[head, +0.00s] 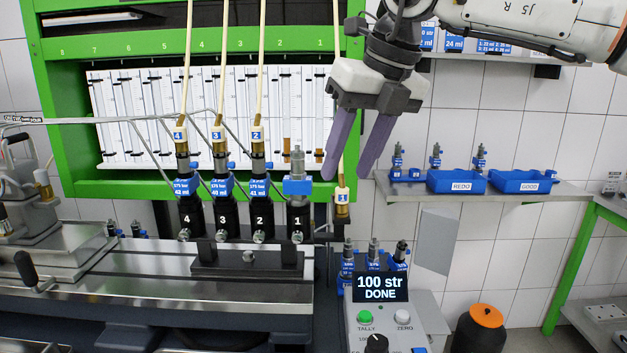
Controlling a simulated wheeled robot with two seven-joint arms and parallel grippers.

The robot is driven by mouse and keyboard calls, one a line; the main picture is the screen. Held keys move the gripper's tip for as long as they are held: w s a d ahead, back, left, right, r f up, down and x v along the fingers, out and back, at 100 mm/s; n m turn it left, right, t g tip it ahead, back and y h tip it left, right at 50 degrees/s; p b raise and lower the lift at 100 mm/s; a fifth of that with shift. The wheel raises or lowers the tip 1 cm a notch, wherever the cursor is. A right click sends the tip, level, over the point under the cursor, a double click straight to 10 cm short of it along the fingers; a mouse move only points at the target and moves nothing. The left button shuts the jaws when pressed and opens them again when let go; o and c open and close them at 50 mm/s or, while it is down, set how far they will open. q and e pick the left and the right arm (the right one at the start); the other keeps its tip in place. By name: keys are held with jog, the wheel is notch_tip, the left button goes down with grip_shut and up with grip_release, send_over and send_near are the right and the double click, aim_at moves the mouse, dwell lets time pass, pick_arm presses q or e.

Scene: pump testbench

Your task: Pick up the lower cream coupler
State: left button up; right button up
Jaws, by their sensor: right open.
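The lower cream coupler (342,207) has a blue "1" tag. It hangs upright at the end of a cream hose, lower than the cream couplers tagged 4 (180,136), 3 (219,138) and 2 (257,140), which sit on injectors. My right gripper (348,174) comes down from the top right, open. In the picture its two purple fingers lie either side of the hose, with the tips just above the coupler. The coupler is not gripped; I cannot tell the depth between it and the fingers. My left gripper is out of view.
An uncoupled injector (297,185) stands in holder 1, left of the fingers. A display box (380,288) reading "100 str DONE" and several injectors stand below. A shelf (560,190) with blue REDO (456,182) and GOOD (521,181) bins is at right. A green frame (60,110) stands behind.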

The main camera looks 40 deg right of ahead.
aim_at(343, 184)
jog(key=shift+w+d+f+h, duration=0.45)
jog(key=shift+w+f+h, duration=0.3)
jog(key=shift+f, duration=0.1)
jog(key=x, duration=0.3)
jog(key=p+x, duration=0.1)
jog(key=x, duration=0.1)
jog(key=shift+w+d+f, duration=0.2)
jog(key=shift+d+f, duration=0.05)
jog(key=shift+d, duration=0.1)
grip_shut()
